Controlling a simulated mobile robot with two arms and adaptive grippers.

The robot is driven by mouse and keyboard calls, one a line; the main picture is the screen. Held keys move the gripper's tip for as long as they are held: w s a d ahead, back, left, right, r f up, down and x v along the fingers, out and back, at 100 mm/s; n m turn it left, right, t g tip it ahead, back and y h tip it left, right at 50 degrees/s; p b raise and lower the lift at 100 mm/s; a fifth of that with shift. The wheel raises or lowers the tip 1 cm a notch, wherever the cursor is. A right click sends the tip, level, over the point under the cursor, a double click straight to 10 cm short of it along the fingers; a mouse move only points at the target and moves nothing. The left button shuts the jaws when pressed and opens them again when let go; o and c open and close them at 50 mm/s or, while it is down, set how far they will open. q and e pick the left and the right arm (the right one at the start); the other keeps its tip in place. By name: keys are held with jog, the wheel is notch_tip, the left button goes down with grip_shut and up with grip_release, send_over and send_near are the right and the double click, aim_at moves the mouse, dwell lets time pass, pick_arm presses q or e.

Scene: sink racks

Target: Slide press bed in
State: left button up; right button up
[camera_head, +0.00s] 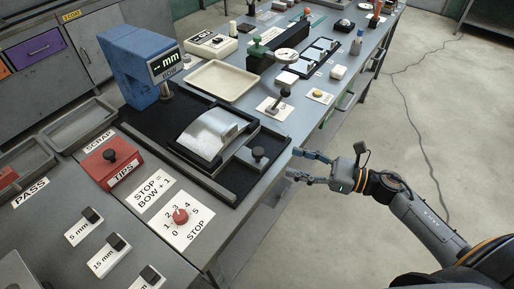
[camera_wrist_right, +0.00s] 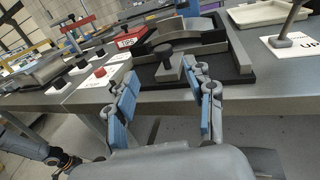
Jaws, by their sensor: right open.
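The press bed (camera_head: 248,156) is a dark grey sliding block with a black knob (camera_head: 258,153) at the bench's front edge. In the right wrist view the knob (camera_wrist_right: 165,52) stands beyond my fingers. A curved silver plate (camera_head: 207,136) sits behind the block, between the dark rails of the black base. The blue press (camera_head: 132,62), with its "mm BOW" display, stands at the back left of the base. My right gripper (camera_head: 293,164) is open and empty, off the bench's front edge, pointing at the block and apart from it. It also shows in the wrist view (camera_wrist_right: 168,85). My left gripper is not in view.
A red stop dial (camera_head: 181,215) and a red TIPS box (camera_head: 110,166) lie left of the base. A cream tray (camera_head: 222,82) is behind it. A small lever (camera_head: 278,101) on a white card stands to the right. The floor before the bench is clear except for a cable.

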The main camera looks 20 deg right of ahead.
aim_at(257, 150)
jog(key=p+x, duration=0.3)
jog(key=x, duration=0.7)
jog(key=shift+w+d+r, duration=0.1)
jog(key=shift+w+r, duration=0.05)
jog(key=shift+w+a+f, duration=0.2)
jog(key=shift+w+a, duration=0.2)
jog(key=shift+a, duration=0.15)
grip_shut()
